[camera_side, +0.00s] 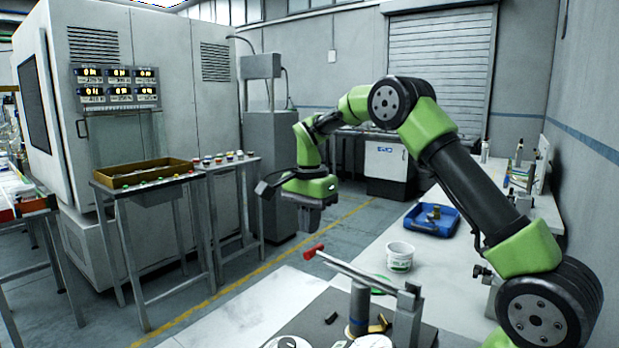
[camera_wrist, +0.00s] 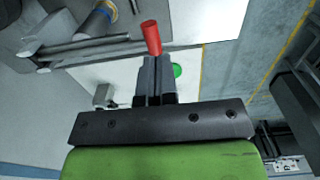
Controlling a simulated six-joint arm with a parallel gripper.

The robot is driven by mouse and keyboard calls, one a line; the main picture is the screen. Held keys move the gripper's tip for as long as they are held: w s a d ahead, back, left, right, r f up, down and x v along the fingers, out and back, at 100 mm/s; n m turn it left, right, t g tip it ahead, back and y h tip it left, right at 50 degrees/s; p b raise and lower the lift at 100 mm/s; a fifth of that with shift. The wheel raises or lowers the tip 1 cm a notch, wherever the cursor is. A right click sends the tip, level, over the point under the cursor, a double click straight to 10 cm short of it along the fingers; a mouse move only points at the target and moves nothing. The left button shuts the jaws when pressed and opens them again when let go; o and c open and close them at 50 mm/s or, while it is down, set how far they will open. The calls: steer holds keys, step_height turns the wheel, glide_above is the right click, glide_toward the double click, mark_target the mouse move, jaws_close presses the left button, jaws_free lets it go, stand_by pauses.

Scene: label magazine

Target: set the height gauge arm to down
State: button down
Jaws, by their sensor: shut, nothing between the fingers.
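The height gauge arm (camera_side: 352,271) is a grey bar with a red tip (camera_side: 313,251). In the side view it rises leftward from an upright post (camera_side: 408,305) on a dark base plate. The bar (camera_wrist: 92,51) and red tip (camera_wrist: 151,37) also show in the wrist view. My gripper (camera_side: 309,222) points down, shut and empty, above the red tip in the side view. In the wrist view my fingertips (camera_wrist: 157,58) appear right beside the red tip; I cannot tell whether they touch it. The bar's pivot is not clear.
A white tub (camera_side: 400,258) and a blue tray (camera_side: 432,220) with small parts stand behind the gauge on the bench. A dark cylinder (camera_side: 359,308) stands under the bar. A green round thing (camera_wrist: 177,70) lies near my fingers in the wrist view. The bench left of the gauge is mostly bare.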

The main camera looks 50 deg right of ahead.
step_height(320, 180, up, 10)
steer(key=w+f, duration=0.1)
steer(key=s+a+r+n+t, duration=0.1)
steer(key=s+a+r+n, duration=0.4)
steer(key=r, duration=0.2)
steer(key=s+a+f+n+t+y, duration=0.1)
steer(key=s+a+f+n+t, duration=0.1)
steer(key=s, duration=0.7)
steer(key=s+a+f+n+t+y, duration=0.1)
steer(key=s+a+f+n+t, duration=0.2)
steer(key=s+a+n, duration=0.4)
steer(key=shift+s+a+t, duration=0.35)
steer(key=shift+s+t, duration=0.25)
steer(key=shift+s, duration=0.6)
